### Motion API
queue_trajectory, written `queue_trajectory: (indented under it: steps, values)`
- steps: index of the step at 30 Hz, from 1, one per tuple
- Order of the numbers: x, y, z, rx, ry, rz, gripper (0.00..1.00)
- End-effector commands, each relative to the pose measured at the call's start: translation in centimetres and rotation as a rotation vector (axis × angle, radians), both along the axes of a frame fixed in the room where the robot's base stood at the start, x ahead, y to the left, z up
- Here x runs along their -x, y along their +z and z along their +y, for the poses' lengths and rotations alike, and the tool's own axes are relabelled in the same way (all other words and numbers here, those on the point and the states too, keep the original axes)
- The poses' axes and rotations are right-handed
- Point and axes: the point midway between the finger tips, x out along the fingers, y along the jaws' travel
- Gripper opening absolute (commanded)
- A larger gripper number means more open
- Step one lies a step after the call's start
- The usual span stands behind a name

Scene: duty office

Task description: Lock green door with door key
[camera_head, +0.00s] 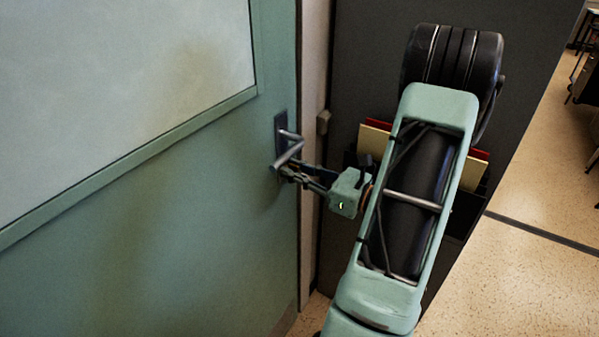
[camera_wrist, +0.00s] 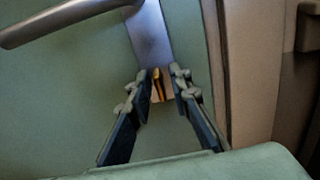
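The green door (camera_head: 190,200) fills the left of the head view and looks closed against its frame. Its metal lever handle (camera_head: 288,150) sits on a dark plate near the right edge; the handle also shows at the top left of the wrist view (camera_wrist: 70,20). A small brass-coloured piece (camera_wrist: 157,86), which looks like the door key, is at the lower end of the plate. My gripper (camera_head: 286,172) is just below the lever. In the wrist view its fingers (camera_wrist: 160,78) stand apart on either side of the brass piece, with narrow gaps visible. Whether the key is inside the lock is hidden.
The pale door frame (camera_head: 312,120) and a dark grey panel (camera_head: 360,60) stand right of the door. A holder with folders (camera_head: 374,138) hangs on the panel behind my arm. Open speckled floor (camera_head: 530,270) lies at the right.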

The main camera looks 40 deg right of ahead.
Motion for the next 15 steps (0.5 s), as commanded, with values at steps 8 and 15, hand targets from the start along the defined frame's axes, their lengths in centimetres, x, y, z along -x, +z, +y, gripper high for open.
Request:
queue_trajectory:
  steps: [8,15]
  values:
    - [0.03,0.01,-0.01,0.0,0.0,0.0,0.0]
    - [0.03,0.39,-0.02,-0.07,0.0,0.029,0.0]
